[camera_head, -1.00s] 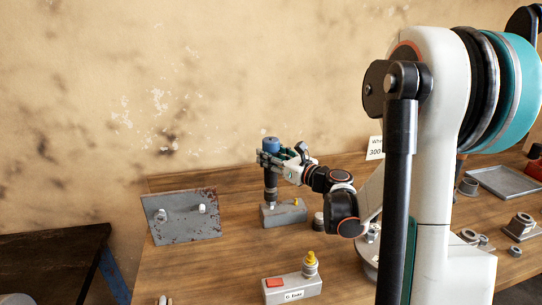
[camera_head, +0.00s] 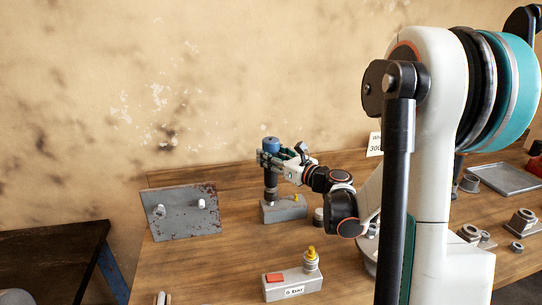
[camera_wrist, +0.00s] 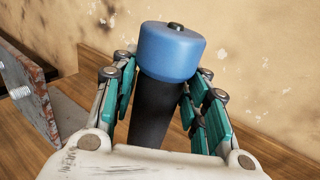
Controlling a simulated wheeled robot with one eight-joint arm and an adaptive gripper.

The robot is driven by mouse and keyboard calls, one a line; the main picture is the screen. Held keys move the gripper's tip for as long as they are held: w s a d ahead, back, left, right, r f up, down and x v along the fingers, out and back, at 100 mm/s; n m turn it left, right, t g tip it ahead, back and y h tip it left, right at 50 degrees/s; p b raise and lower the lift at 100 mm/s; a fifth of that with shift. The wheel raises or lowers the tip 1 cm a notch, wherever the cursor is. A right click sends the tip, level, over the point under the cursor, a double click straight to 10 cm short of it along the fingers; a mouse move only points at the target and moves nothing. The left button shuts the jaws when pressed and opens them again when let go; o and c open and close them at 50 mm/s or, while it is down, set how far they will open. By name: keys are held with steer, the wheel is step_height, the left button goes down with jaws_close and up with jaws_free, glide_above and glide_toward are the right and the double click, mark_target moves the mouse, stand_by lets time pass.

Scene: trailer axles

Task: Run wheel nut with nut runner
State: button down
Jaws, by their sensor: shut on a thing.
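My gripper (camera_head: 271,160) is shut on the nut runner, a dark upright tool with a blue cap (camera_head: 270,145). In the wrist view the blue cap (camera_wrist: 170,52) stands above the dark body (camera_wrist: 157,115), with the teal fingers on both sides of it. The nut runner's lower end meets or is just above a grey block (camera_head: 290,209) on the bench; I cannot tell if it touches. A rusty grey plate (camera_head: 182,222) with two pale studs stands left of the block. No wheel nut can be made out under the tool.
A grey block with a red patch, yellow-topped piece and label (camera_head: 290,284) stands at the front. A metal tray (camera_head: 503,178) and several nut-like parts (camera_head: 522,222) lie at right. A dark table (camera_head: 50,258) stands at left. Bare wood lies between plate and front block.

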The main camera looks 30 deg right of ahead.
steer(key=shift+f+b, duration=1.25)
steer(key=shift+b, duration=0.1)
stand_by(1.2)
steer(key=shift+r, duration=0.25)
steer(key=shift+r+p, duration=1.7)
steer(key=shift+r, duration=0.4)
